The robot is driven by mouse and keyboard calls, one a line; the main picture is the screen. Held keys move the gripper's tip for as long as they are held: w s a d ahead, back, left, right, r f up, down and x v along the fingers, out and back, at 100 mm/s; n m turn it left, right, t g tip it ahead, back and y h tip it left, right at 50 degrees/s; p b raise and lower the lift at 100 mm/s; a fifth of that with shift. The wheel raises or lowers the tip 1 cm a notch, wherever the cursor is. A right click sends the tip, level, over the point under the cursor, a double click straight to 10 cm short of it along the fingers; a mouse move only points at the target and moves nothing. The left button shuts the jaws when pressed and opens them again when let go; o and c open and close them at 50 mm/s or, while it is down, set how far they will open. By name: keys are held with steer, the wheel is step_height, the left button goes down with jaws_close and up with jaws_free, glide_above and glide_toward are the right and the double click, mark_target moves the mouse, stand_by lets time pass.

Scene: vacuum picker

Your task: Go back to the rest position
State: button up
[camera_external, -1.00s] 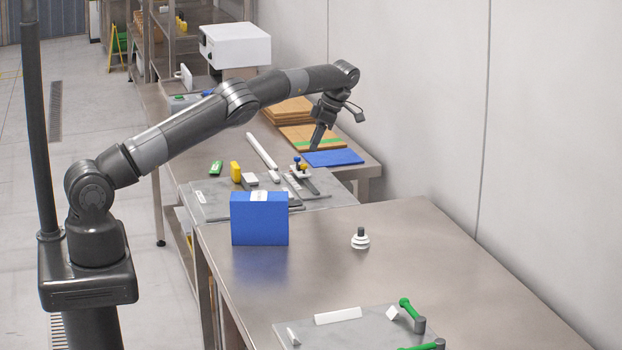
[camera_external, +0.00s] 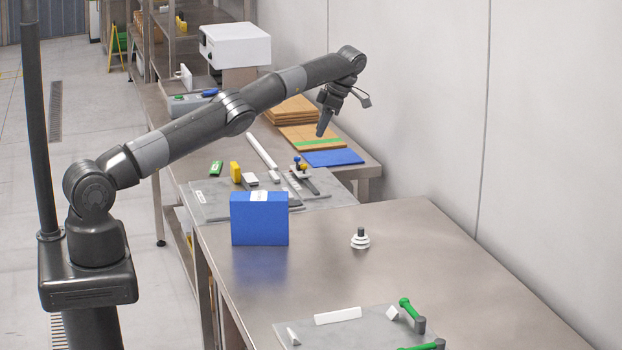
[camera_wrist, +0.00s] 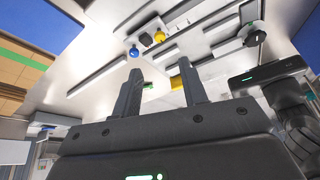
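My gripper (camera_external: 321,132) hangs in the air over the far bench, in front of the wooden boards and above the blue mat (camera_external: 332,157). In the wrist view, the two fingers of my gripper (camera_wrist: 160,76) stand apart with nothing between them, so it is open and empty. My arm reaches out from its base at the left, bent at the elbow.
A blue box (camera_external: 259,222) stands on the near table. A white stacked part with a dark knob (camera_external: 360,241) stands to its right. A grey plate (camera_external: 209,205) carries several small tools. Wooden boards (camera_external: 292,111) lie at the back, near the wall.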

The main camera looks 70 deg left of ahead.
steer(key=s+d+r+m+t+h, duration=0.1)
steer(key=s+r+m+t, duration=0.15)
steer(key=r, duration=0.35)
steer(key=s+d+r+m+t, duration=0.1)
steer(key=s+r+m, duration=0.25)
steer(key=r, duration=0.35)
steer(key=s+d+r+m+t+h, duration=0.1)
steer(key=s+d+r+m, duration=0.1)
steer(key=s+r+m, duration=0.3)
steer(key=s+d+r+m+t, duration=0.2)
steer(key=s+d+m, duration=0.4)
steer(key=s+d, duration=0.35)
steer(key=s+d+r+m+t, duration=0.1)
steer(key=s+d+m+t, duration=0.1)
steer(key=s+d+m, duration=0.7)
steer(key=s+d+f+m, duration=0.2)
steer(key=s+f+m, duration=0.1)
steer(key=s, duration=0.4)
steer(key=s+d+f+m+t, duration=0.1)
steer(key=s+d+f+m, duration=0.2)
steer(key=s+f, duration=0.2)
steer(key=s, duration=0.3)
steer(key=shift+d+f, duration=0.2)
steer(key=shift+f, duration=0.1)
steer(key=shift+r+t, duration=0.1)
steer(key=shift+t, duration=0.15)
